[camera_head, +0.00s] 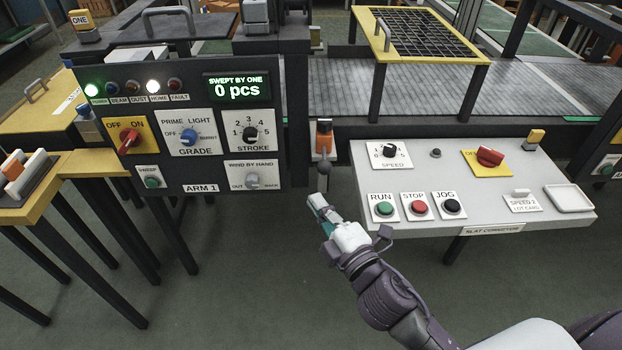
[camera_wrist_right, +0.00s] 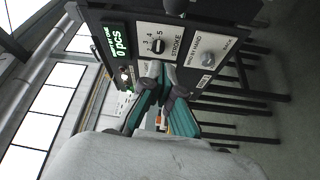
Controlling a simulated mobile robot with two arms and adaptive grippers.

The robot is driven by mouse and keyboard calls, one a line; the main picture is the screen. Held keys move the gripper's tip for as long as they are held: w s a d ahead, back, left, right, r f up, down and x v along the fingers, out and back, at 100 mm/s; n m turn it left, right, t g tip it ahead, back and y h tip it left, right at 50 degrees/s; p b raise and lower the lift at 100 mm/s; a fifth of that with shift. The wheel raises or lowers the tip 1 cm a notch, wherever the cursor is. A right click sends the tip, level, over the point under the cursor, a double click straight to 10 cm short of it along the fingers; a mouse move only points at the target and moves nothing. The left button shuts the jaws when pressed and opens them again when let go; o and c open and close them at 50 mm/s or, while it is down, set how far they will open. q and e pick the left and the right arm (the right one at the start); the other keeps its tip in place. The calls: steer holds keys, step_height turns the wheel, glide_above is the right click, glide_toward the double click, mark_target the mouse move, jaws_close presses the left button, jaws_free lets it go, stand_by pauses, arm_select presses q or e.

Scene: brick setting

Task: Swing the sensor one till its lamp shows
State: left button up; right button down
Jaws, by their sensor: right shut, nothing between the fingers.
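An orange and grey block (camera_head: 324,138), which may be the sensor, stands between the ARM 1 panel (camera_head: 215,92) and the slat conveyor panel. A dark lever with a round knob (camera_head: 324,167) hangs below it. On the ARM 1 panel the green lamp (camera_head: 92,90) and the white HOME lamp (camera_head: 153,87) are lit. The BEAM lamp (camera_head: 112,88) looks dark, as do DUST and FAULT. My right gripper (camera_head: 316,203) is shut and empty, below the knob and apart from it. The wrist view shows its teal fingers (camera_wrist_right: 164,112) near an orange patch. My left gripper is out of view.
The white conveyor panel (camera_head: 470,215) with RUN, STOP and JOG buttons is close to the right of my right gripper. The display (camera_head: 238,86) reads 0 pcs. A yellow table (camera_head: 60,200) stands at left. Open floor lies below the panels.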

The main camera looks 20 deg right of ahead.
steer(key=f+p+x, duration=0.1)
steer(key=p+x, duration=0.1)
steer(key=x, duration=0.8)
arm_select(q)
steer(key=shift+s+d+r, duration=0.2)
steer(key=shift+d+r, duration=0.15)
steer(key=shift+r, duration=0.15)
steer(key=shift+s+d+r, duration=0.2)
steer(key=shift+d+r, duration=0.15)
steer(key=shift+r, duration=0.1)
arm_select(e)
steer(key=d, duration=0.2)
steer(key=s+d, duration=0.1)
steer(key=d, duration=0.1)
steer(key=shift+d, duration=0.1)
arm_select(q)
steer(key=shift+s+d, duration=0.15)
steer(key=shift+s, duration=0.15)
arm_select(e)
steer(key=shift+s+d, duration=0.15)
steer(key=shift+d, duration=0.4)
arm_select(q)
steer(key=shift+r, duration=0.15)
